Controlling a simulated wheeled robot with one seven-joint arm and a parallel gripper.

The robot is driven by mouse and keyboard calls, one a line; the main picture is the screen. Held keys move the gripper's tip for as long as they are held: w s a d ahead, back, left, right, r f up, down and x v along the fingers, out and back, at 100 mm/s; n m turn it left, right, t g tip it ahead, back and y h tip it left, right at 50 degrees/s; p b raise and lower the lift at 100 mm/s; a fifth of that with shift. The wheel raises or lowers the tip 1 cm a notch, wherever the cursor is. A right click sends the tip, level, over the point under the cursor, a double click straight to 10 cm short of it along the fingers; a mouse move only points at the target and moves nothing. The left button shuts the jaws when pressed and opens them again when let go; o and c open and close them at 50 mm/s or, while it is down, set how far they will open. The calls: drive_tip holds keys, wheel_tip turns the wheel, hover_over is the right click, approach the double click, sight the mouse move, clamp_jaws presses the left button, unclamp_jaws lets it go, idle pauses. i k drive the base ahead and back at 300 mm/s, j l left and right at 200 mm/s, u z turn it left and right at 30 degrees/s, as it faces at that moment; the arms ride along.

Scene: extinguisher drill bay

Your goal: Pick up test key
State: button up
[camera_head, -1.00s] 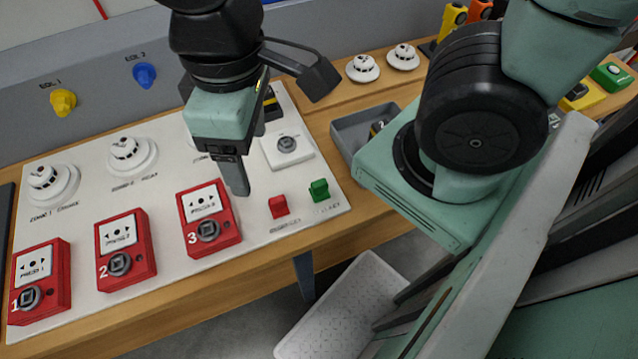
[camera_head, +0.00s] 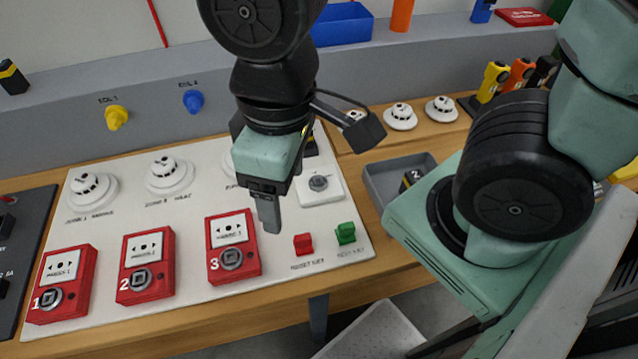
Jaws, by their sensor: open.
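The test key is the small green key (camera_head: 345,233) standing at the right front of the white board (camera_head: 350,252), with a label in front of it. A similar small red key (camera_head: 303,244), labelled reset key, stands just left of it. My gripper (camera_head: 268,215) is open, points down and holds nothing visible. It hangs above the board, to the left of and apart from both keys, near red call point 3 (camera_head: 233,247). Its fingers overlap in this view, so the gap between them is hidden.
Red call points 1 (camera_head: 62,284) and 2 (camera_head: 146,265) line the board's front left. A grey tray (camera_head: 382,193) sits right of the board, partly behind my arm. White detectors (camera_head: 169,175) stand at the back.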

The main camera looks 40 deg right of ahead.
sight(345, 230)
drive_tip(key=k+j+z, duration=0.75)
drive_tip(key=i, duration=0.1)
